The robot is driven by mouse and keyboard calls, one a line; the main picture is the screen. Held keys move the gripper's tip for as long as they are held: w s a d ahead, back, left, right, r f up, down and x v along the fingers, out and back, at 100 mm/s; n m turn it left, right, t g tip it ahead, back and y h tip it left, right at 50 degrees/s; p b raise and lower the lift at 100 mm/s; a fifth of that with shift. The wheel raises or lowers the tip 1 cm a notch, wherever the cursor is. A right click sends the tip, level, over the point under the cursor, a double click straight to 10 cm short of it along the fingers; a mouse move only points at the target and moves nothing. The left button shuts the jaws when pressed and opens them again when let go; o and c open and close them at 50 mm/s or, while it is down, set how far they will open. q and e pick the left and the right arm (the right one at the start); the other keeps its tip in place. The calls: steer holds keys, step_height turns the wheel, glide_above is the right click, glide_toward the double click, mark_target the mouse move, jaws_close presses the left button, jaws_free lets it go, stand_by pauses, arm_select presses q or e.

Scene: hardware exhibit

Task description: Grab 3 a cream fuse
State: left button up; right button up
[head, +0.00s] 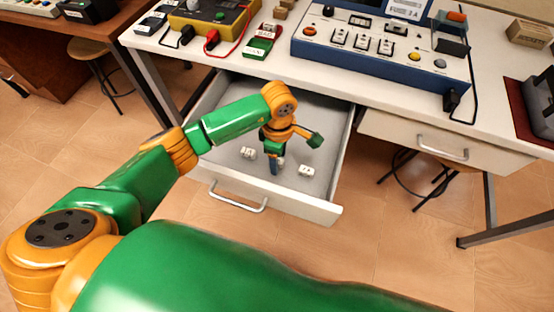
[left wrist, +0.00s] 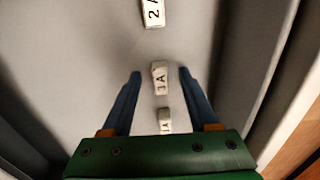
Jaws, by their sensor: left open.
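A cream fuse marked what looks like 3 A (left wrist: 160,78) lies on the grey drawer floor in the left wrist view, between the tips of my left gripper (left wrist: 160,75). The blue fingers are open, with a gap on each side of the fuse. A cream fuse marked 2 A (left wrist: 152,12) lies beyond it, and one that seems marked 1 A (left wrist: 165,121) lies nearer the palm. In the head view my left gripper (head: 275,168) points down into the drawer, partly hiding the middle fuse. Other fuses lie to its left (head: 248,152) and right (head: 306,171). My right gripper is out of view.
The open drawer (head: 322,208) has walls around the gripper and a handle at its front. The white bench (head: 285,60) above holds a blue switch panel (head: 380,62), a yellow meter (head: 215,18) and small green and red boxes. A closed drawer (head: 440,143) is at right.

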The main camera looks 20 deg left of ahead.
arm_select(q)
steer(key=shift+r, duration=0.1)
jaws_close()
